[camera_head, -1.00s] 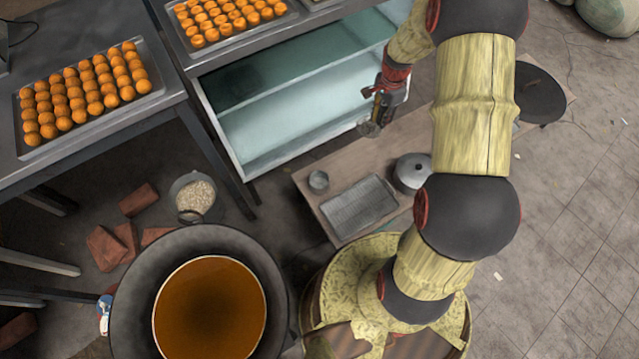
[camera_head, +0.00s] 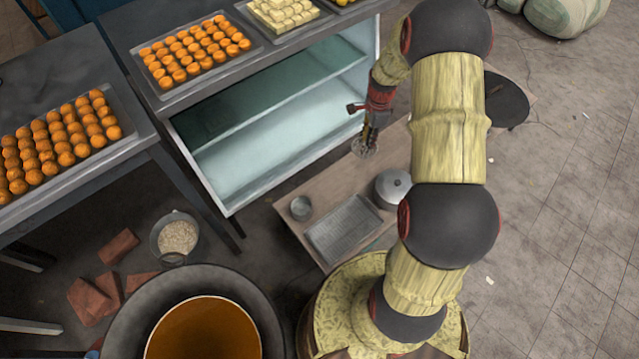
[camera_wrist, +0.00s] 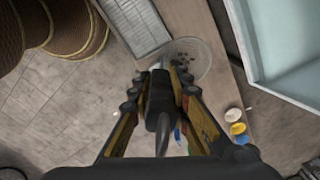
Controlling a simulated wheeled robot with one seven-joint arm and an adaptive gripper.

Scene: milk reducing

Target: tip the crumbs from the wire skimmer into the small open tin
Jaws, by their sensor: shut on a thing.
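My gripper (camera_head: 371,127) is shut on the wire skimmer (camera_head: 364,148), holding it above the far part of the low wooden bench. In the wrist view the skimmer's round mesh bowl (camera_wrist: 207,62) lies just beyond my fingertips (camera_wrist: 163,72), with dark crumbs (camera_wrist: 188,54) in it. The handle is mostly hidden by the gripper. The small open tin (camera_head: 301,208) stands on the bench, left of and nearer than the skimmer, clearly apart from it. The tin is not visible in the wrist view.
A wire rack tray (camera_head: 343,228) lies beside the tin, and a lidded pot (camera_head: 392,188) stands to its right. The glass-fronted case (camera_head: 285,120) is close behind the bench. A large pan of oil (camera_head: 205,330) stands front left.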

